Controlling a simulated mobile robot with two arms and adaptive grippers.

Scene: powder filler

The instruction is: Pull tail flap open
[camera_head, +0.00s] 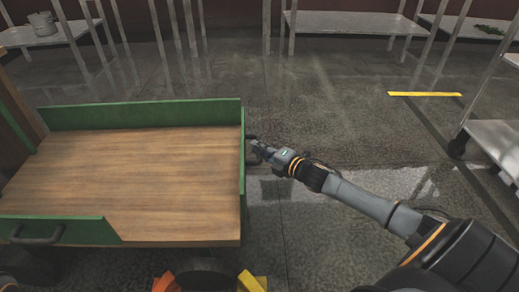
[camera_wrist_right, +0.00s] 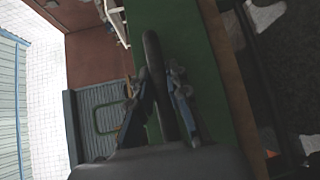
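A cart with a wooden deck (camera_head: 130,170) and green side boards stands at the left in the head view. Its tail flap (camera_head: 242,165) is the upright green board at the deck's right end. A dark handle (camera_head: 250,138) sticks out from the flap's outer face. My right gripper (camera_head: 258,148) is at this handle. In the right wrist view, the handle (camera_wrist_right: 155,70) runs between the two fingers of my right gripper (camera_wrist_right: 158,78), against the green flap (camera_wrist_right: 185,30). I cannot tell whether both fingers press on it. My left gripper is not in view.
The floor (camera_head: 330,110) right of the cart is clear. A yellow strip (camera_head: 424,94) lies on it farther right. A wheeled metal cart (camera_head: 497,140) stands at the right edge, and shelves (camera_head: 345,22) stand at the back. The near side board has another handle (camera_head: 37,236).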

